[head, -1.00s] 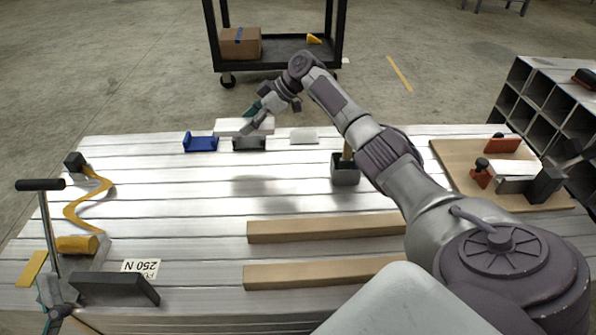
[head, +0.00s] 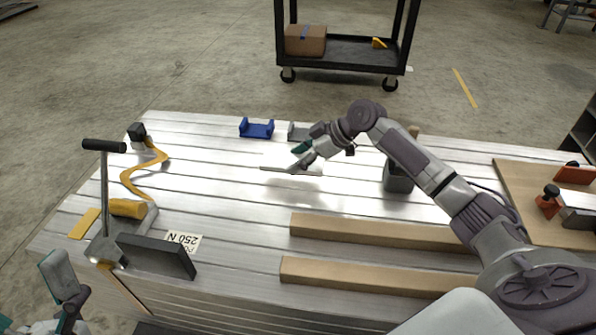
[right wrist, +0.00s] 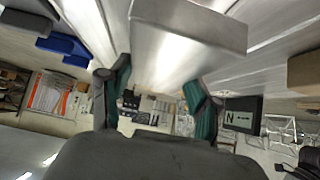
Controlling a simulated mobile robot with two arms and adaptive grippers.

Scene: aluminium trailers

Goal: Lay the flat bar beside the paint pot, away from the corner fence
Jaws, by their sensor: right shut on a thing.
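The flat bar (head: 272,168), pale metal, is in my right gripper (head: 303,163). It is seen nearly edge-on above the middle of the slatted metal table; in the right wrist view the bar (right wrist: 190,28) spans the space beyond the two fingers. The dark square paint pot (head: 398,177) stands to the right of the bar, with a tan handle (head: 413,132) rising behind the arm. I cannot surely tell which piece is the corner fence. My left gripper (head: 62,300) is at the lower left, partly cut off, its jaws unclear.
A blue bracket (head: 257,128) and a grey bracket (head: 299,131) sit at the far edge. Two wooden beams (head: 375,232) lie in front of the pot. A lever device (head: 125,210) and yellow strap (head: 145,172) are left. A board (head: 520,205) lies right.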

